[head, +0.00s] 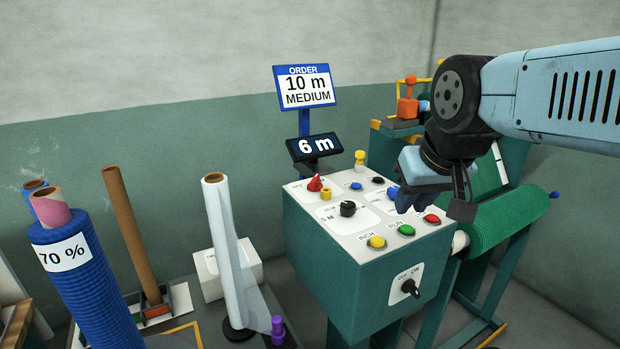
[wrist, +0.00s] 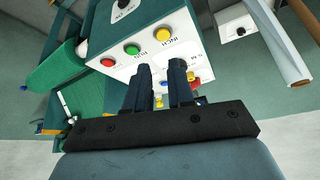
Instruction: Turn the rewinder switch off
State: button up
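The switch (head: 410,287) is a black rotary knob on a white plate marked OFF and ON, on the front face of the teal control box (head: 335,270). Its handle slants, and I cannot tell which mark it is set to. In the wrist view the knob (wrist: 124,4) is cut by the top edge. My gripper (head: 410,203) is above the box's right part, higher than the switch and apart from it. In the wrist view its two dark fingers (wrist: 160,72) stand apart with nothing between them.
The box top carries yellow INCH (head: 376,242), green RUN (head: 406,230) and red (head: 432,219) buttons, close to my gripper. A sign reads 10 m MEDIUM (head: 307,88); a display reads 6 m (head: 315,147).

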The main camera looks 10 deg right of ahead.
aim_at(315, 185)
jog(key=z, duration=1.3)
jog(key=i, duration=0.1)
jog(key=u, duration=3.15)
jog(key=k, duration=0.9)
jog(key=z, duration=1.15)
jog(key=i, duration=1)
